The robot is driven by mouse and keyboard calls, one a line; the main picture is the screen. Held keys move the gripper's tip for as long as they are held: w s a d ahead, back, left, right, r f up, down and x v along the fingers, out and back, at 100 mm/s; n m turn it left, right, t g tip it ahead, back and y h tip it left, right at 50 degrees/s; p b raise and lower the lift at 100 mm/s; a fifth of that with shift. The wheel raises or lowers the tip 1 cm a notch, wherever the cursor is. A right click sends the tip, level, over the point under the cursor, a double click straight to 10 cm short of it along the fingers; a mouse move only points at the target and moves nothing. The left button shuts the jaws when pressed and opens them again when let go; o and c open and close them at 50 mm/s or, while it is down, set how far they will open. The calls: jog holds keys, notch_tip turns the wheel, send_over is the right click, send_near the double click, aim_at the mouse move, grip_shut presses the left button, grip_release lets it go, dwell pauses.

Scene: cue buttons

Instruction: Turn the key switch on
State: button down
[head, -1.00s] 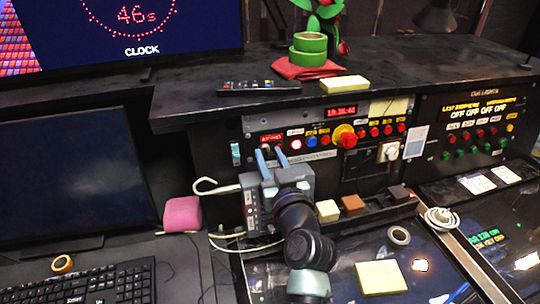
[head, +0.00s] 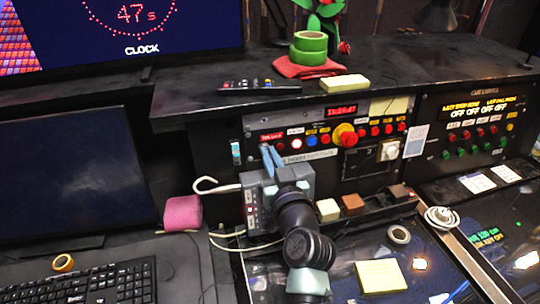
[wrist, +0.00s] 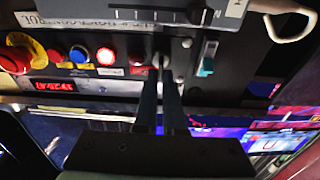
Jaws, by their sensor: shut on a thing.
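The control panel (head: 330,172) stands under the shelf. The key switch (wrist: 161,60) is a small grey knob at the end of its button row, beside a red button (wrist: 137,58) in the wrist view. My gripper (head: 271,155) is at the left end of that row in the head view. In the wrist view its fingertips (wrist: 161,72) are close together around the key switch, shut on it. The fingers hide most of the knob, so I cannot tell its turned position.
A red mushroom button (head: 344,135) and several small buttons sit right of my gripper. A teal rocker switch (wrist: 206,65) is close by in the wrist view. A white cable hook (head: 217,186) sticks out left of the panel. The shelf (head: 200,105) overhangs the panel.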

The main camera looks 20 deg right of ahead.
jog(key=shift+m, duration=0.3)
jog(key=m+h+p, duration=0.1)
jog(key=m+p, duration=0.1)
jog(key=m, duration=0.2)
jog(key=shift+d+r, duration=0.1)
jog(key=shift+r, duration=0.05)
jog(key=m+p, duration=0.4)
jog(key=m, duration=0.1)
jog(key=shift+d+g+h, duration=0.1)
jog(key=shift+g+h, duration=0.2)
jog(key=shift+h, duration=0.1)
jog(key=m+p, duration=0.4)
jog(key=m, duration=0.1)
jog(key=shift+d+g+h, duration=0.1)
jog(key=shift+g+h, duration=0.2)
jog(key=m+p, duration=0.3)
jog(key=m, duration=0.1)
jog(key=shift+f+g+p, duration=0.3)
jog(key=shift+f+p, duration=0.1)
jog(key=shift+m, duration=0.4)
jog(key=c, duration=1)
grip_release()
